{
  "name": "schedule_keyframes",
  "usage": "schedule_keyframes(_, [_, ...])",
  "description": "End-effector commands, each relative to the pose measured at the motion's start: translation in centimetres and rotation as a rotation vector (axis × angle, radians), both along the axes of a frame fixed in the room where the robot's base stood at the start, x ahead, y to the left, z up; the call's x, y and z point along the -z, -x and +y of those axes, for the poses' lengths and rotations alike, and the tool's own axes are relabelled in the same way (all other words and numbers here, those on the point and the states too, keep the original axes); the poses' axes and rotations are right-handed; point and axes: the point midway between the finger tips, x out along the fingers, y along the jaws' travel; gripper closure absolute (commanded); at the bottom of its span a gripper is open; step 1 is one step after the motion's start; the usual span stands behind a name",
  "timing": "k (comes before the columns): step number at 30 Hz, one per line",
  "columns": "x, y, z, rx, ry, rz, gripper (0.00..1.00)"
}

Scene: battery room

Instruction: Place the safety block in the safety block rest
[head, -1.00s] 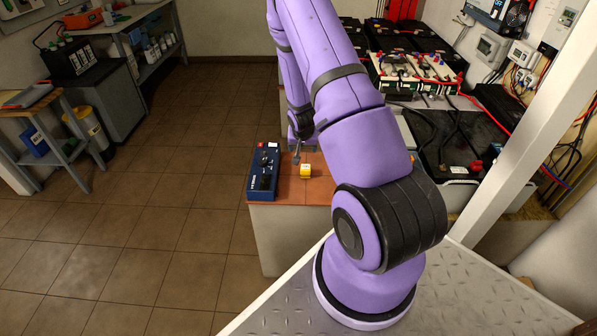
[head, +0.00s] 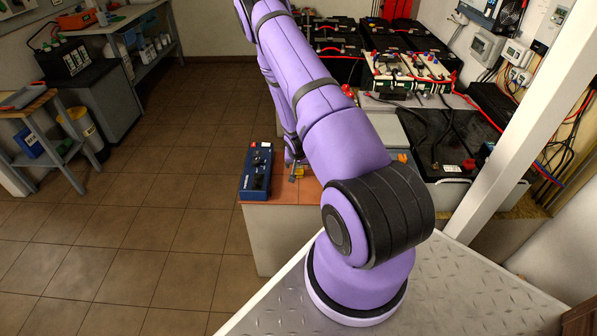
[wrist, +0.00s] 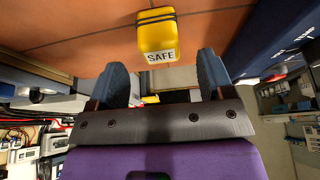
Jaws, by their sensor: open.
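The yellow safety block (wrist: 157,35) is marked SAFE and has dark bands. It sits on the orange-red counter top (wrist: 80,25) in the wrist view, centred just beyond my fingertips. In the head view the block (head: 300,171) is mostly hidden by my gripper (head: 296,177). My gripper in the wrist view (wrist: 160,75) is open, with its two blue-grey fingers apart and nothing clearly held between them. A small yellow patch (wrist: 151,99) shows behind the finger gap; I cannot tell what it is. I cannot make out the safety block rest.
A dark blue box with switches (head: 256,172) stands on the counter, left of the block. Batteries and cables (head: 410,70) lie to the right and behind. A white post (head: 510,120) rises at the right. Tiled floor (head: 150,220) is open to the left.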

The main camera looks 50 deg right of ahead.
Motion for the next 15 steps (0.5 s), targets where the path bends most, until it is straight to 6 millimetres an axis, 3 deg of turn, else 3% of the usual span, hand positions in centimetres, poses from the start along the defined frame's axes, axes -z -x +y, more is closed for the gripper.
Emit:
schedule_keyframes(6, [2.7,-0.9,-1.1,-0.001,0.000,0.002,0.26])
schedule_keyframes(15, [3.7,-1.2,-1.4,0.000,0.001,0.001,0.26])
